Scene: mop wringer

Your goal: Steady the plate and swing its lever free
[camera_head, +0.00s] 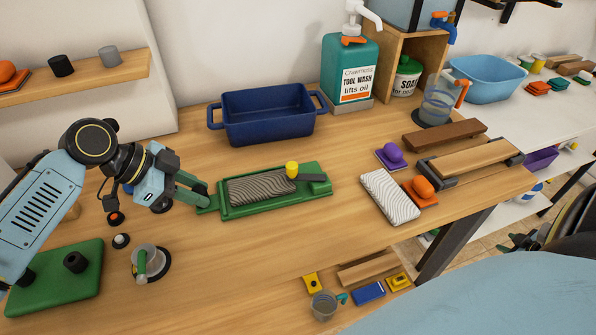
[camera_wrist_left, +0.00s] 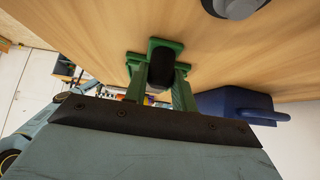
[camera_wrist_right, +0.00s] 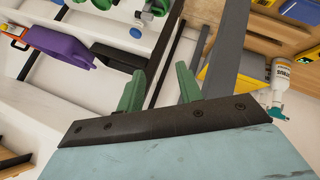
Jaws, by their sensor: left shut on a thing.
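The green plate (camera_head: 275,206) lies on the wooden bench in the head view, with a grey wavy-patterned pad (camera_head: 258,188) on it. A dark lever (camera_head: 313,178) with a yellow knob (camera_head: 291,169) lies over the plate's right part. My left gripper (camera_head: 204,195) is shut on the plate's left end; the left wrist view shows its green fingers (camera_wrist_left: 160,88) either side of that end. My right gripper (camera_head: 522,242) is off the bench at the far right, open and empty; its fingers (camera_wrist_right: 160,88) stand apart in the right wrist view.
A blue tub (camera_head: 268,116) stands behind the plate. A patterned white block (camera_head: 390,198), purple (camera_head: 392,153) and orange (camera_head: 423,187) knobbed pieces lie to the right. A metal cup (camera_head: 147,261) and green board (camera_head: 60,278) are front left. Bench in front of the plate is clear.

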